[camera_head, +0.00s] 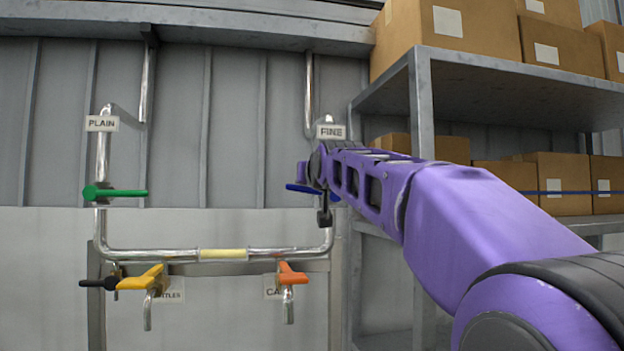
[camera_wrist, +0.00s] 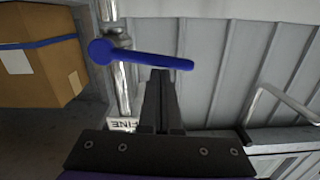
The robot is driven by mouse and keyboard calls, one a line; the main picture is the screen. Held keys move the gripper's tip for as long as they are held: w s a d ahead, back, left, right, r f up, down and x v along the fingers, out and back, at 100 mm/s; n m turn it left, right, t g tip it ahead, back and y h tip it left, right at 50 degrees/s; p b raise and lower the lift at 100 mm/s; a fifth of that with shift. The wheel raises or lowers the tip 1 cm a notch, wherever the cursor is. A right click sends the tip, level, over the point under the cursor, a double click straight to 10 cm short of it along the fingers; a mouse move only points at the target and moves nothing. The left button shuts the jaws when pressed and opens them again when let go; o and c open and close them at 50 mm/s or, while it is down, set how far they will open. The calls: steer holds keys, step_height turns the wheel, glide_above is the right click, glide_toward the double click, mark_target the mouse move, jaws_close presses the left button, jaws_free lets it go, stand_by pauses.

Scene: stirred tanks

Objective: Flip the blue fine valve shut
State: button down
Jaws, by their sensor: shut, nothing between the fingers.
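The blue fine valve handle (camera_head: 298,188) sits on the upright pipe under the FINE label (camera_head: 331,132). It points left, nearly crosswise to the pipe; my arm hides part of it. In the wrist view the blue handle (camera_wrist: 150,57) runs from its round hub on the pipe toward the right, with the FINE label (camera_wrist: 123,124) upside down. My gripper (camera_wrist: 160,75) is shut and empty. Its fingertips are close to the handle's outer half, on the label side in the wrist view. I cannot tell whether they touch it.
A green handle (camera_head: 115,193) is on the PLAIN pipe at left. Yellow (camera_head: 140,279) and orange (camera_head: 291,273) handles sit below on the lower pipe (camera_head: 175,255). A metal shelf (camera_head: 421,110) with cardboard boxes stands at right, behind my arm. The wall between the upright pipes is clear.

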steer(key=shift+a+f+n, duration=0.15)
steer(key=shift+f+n, duration=0.4)
steer(key=shift+n, duration=0.25)
steer(key=shift+r, duration=0.1)
